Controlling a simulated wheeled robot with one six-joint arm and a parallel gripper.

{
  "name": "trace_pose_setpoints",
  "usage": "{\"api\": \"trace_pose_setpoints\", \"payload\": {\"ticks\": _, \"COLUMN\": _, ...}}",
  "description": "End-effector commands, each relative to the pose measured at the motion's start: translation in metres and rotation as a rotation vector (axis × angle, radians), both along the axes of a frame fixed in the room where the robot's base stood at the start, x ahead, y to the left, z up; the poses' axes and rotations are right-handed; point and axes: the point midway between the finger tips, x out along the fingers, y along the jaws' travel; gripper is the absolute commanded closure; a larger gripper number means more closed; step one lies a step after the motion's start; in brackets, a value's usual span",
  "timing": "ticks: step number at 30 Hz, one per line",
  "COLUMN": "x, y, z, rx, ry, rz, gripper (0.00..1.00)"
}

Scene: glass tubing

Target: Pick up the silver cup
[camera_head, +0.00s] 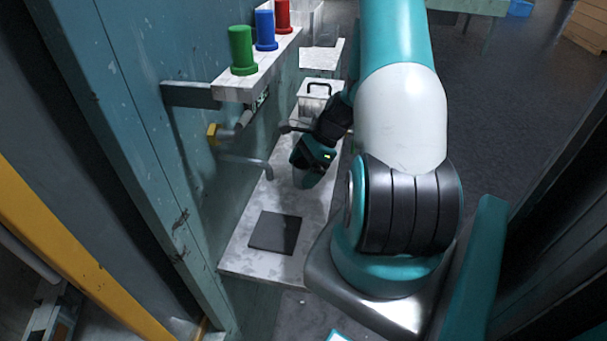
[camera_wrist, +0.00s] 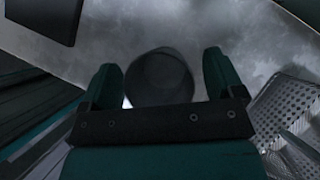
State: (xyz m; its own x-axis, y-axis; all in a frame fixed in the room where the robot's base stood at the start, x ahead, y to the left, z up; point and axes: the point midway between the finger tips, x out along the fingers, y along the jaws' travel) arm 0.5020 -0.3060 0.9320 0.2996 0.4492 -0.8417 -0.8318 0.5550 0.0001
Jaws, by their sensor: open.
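The silver cup (camera_wrist: 160,80) appears in the wrist view as a grey, round, open-topped shape seen from above. My gripper (camera_wrist: 162,62) is open, with one teal finger on each side of the cup. A gap shows between the cup and the fingers, and a dark crossbar of the gripper covers its near edge. In the head view my gripper (camera_head: 306,180) points down over the pale, worn counter (camera_head: 236,262). The cup cannot be made out clearly there.
A dark square plate (camera_head: 275,232) lies on the near counter. A tap spout (camera_head: 245,161) sticks out from the wall. Green (camera_head: 242,50), blue (camera_head: 265,30) and red (camera_head: 282,15) cylinders stand on a shelf. A perforated metal container (camera_wrist: 292,108) is right of my gripper.

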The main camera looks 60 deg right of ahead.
Motion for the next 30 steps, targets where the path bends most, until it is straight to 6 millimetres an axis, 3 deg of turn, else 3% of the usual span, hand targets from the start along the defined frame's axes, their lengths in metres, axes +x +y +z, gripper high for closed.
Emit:
{"api": "trace_pose_setpoints", "payload": {"ticks": 1, "x": 0.000, "y": 0.000, "z": 0.000, "rx": 0.000, "ry": 0.000, "rz": 0.000, "gripper": 0.13}}
{"api": "trace_pose_setpoints", "payload": {"ticks": 8, "x": 0.000, "y": 0.000, "z": 0.000, "rx": 0.000, "ry": 0.000, "rz": -0.001, "gripper": 0.66}}
{"api": "trace_pose_setpoints", "payload": {"ticks": 9, "x": 0.000, "y": 0.000, "z": 0.000, "rx": 0.000, "ry": 0.000, "rz": -0.001, "gripper": 0.68}}
{"api": "trace_pose_setpoints", "payload": {"ticks": 20, "x": 0.000, "y": -0.001, "z": 0.007, "rx": -0.002, "ry": -0.002, "rz": -0.002, "gripper": 0.68}}
{"api": "trace_pose_setpoints", "payload": {"ticks": 25, "x": 0.000, "y": -0.001, "z": 0.029, "rx": -0.005, "ry": -0.004, "rz": 0.000, "gripper": 0.68}}
{"api": "trace_pose_setpoints", "payload": {"ticks": 30, "x": 0.000, "y": -0.002, "z": 0.066, "rx": -0.005, "ry": -0.004, "rz": -0.001, "gripper": 0.68}}
